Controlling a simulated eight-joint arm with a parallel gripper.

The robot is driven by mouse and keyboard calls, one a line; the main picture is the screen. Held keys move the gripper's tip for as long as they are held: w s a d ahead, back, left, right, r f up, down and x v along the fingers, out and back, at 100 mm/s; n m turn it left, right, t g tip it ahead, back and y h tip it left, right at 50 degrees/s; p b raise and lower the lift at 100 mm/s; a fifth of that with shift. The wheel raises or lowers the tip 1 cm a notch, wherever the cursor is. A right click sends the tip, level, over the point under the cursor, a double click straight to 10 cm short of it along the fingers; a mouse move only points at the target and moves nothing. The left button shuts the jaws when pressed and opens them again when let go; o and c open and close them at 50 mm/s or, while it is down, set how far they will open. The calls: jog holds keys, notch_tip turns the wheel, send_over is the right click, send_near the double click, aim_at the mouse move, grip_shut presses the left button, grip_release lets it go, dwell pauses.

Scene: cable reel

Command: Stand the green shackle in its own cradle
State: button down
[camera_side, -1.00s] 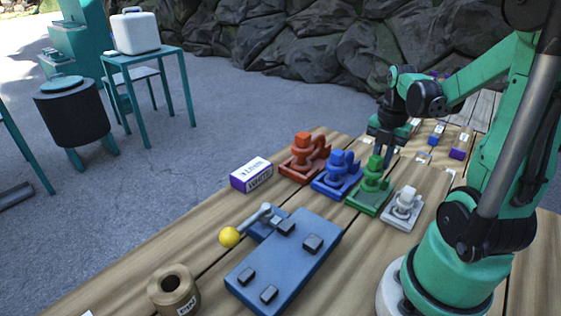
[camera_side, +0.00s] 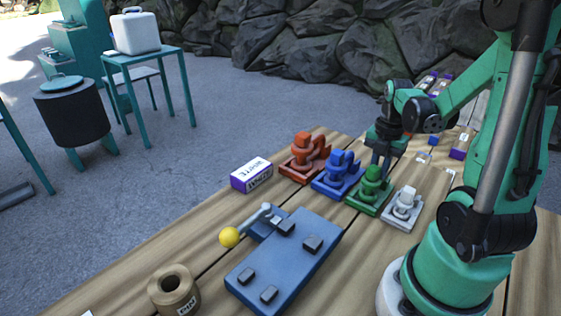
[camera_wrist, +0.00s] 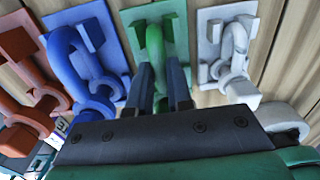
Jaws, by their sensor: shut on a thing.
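The green shackle (camera_side: 373,175) is upright at the green cradle (camera_side: 366,205), in the row of coloured cradles in the side view. In the wrist view, the green shackle (camera_wrist: 154,45) stands over its green plate (camera_wrist: 136,15), in line with it. I cannot tell whether it is fully down on the plate. My gripper (camera_side: 381,160) is above and behind it in the side view, fingers pointing down. In the wrist view my gripper's dark fingers (camera_wrist: 161,80) are shut on the green shackle, hiding its lower part in that picture.
A blue shackle in its cradle (camera_side: 340,182) stands left of the green one, a white one (camera_side: 403,207) right, and a red one (camera_side: 304,158) farther left. A blue plate with a yellow-knobbed lever (camera_side: 285,258) lies in front. A white-purple box (camera_side: 251,175) sits at left.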

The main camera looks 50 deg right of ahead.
jog(key=shift+f, duration=0.3)
jog(key=c, duration=0.7)
grip_release()
jog(key=shift+r, duration=2.7)
jog(key=shift+w+a+r, duration=0.15)
jog(key=shift+w+a, duration=0.1)
jog(key=w+a+r+m+t, duration=0.1)
jog(key=w+a+m+t, duration=0.1)
jog(key=a+m, duration=0.4)
jog(key=w+a+r+m+t, duration=0.1)
jog(key=w+a+m+t, duration=0.1)
jog(key=a+m, duration=0.4)
jog(key=w+a+r+m+t, duration=0.2)
jog(key=w+a+m+t, duration=0.1)
jog(key=a+m, duration=0.3)
jog(key=shift+w+a, duration=0.25)
jog(key=shift+a, duration=0.25)
jog(key=shift+w+a, duration=0.2)
jog(key=shift+a, duration=0.25)
